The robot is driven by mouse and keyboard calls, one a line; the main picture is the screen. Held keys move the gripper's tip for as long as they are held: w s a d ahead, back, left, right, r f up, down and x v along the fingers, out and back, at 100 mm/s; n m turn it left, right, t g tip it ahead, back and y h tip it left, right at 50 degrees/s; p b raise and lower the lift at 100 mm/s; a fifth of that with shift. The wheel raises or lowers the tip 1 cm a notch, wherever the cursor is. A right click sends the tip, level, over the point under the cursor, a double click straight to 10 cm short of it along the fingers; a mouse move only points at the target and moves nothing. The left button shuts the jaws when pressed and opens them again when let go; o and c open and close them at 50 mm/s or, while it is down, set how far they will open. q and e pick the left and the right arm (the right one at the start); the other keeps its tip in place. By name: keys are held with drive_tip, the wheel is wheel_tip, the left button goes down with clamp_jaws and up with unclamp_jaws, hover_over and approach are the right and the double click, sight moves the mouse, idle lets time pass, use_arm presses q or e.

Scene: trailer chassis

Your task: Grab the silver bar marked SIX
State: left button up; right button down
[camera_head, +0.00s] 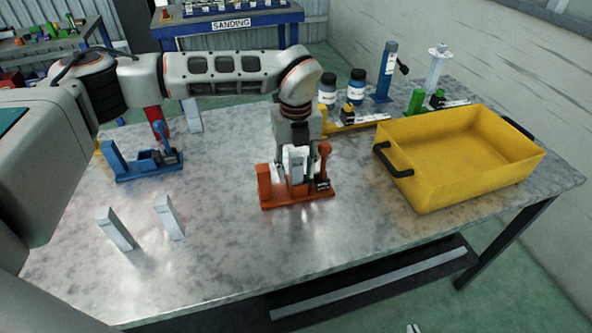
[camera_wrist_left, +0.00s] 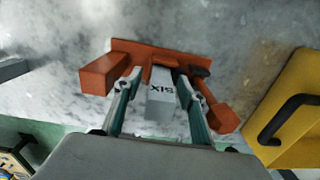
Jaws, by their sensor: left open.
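The silver bar marked SIX (camera_wrist_left: 160,103) stands in an orange clamp fixture (camera_wrist_left: 152,50) in the left wrist view. In the head view the bar (camera_head: 296,160) is upright in the orange fixture (camera_head: 265,187) near the table's middle. My left gripper (camera_wrist_left: 158,82) points down over it, open, with one finger on each side of the bar. I cannot tell whether the fingers touch it. The gripper (camera_head: 294,174) partly hides the fixture in the head view. My right gripper is not in view.
A yellow bin (camera_head: 430,180) stands to the right, with a black handle facing the fixture. A blue fixture (camera_head: 148,172) is at left. Two loose silver bars (camera_head: 117,229) (camera_head: 169,217) stand at front left. Bottles (camera_head: 356,86) and a yellow fixture (camera_head: 352,121) are behind.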

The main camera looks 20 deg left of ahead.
use_arm(q)
drive_tip(key=shift+f, duration=0.1)
clamp_jaws()
idle(0.3)
